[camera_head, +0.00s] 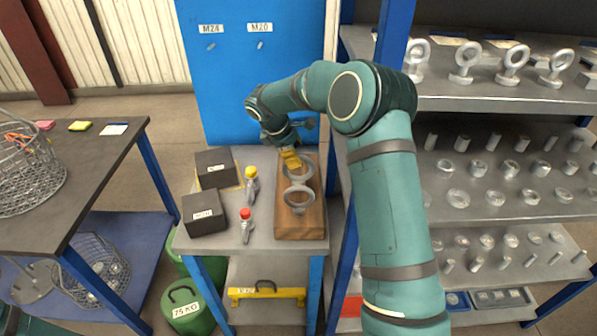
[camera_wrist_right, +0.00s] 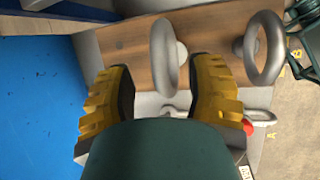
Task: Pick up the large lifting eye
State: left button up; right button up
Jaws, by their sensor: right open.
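Two grey metal lifting eyes stand on a wooden block (camera_head: 312,225) on the small grey bench. The far lifting eye (camera_head: 307,169) is partly hidden by my right gripper; the near lifting eye (camera_head: 299,207) is clear of it. I cannot tell for sure which is the large one. My right gripper (camera_head: 291,160) is open, its yellow fingers over the far end of the block. In the right wrist view the far eye's ring (camera_wrist_right: 160,45) shows between the two fingers, and no grip on it is visible. The near eye (camera_wrist_right: 278,45) is off to the right. My left gripper does not show.
Left of the block are two dark boxes (camera_head: 213,168) (camera_head: 190,207) and two shackles, with a yellow pin (camera_head: 251,190) and a red pin (camera_head: 246,226). A blue post and parts shelves (camera_head: 470,100) stand to the right, a dark table (camera_head: 95,160) to the left.

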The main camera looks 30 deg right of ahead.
jog(key=x, duration=0.2)
jog(key=shift+d+f, duration=0.15)
jog(key=shift+f, duration=0.1)
grip_shut()
jog(key=shift+r, duration=0.1)
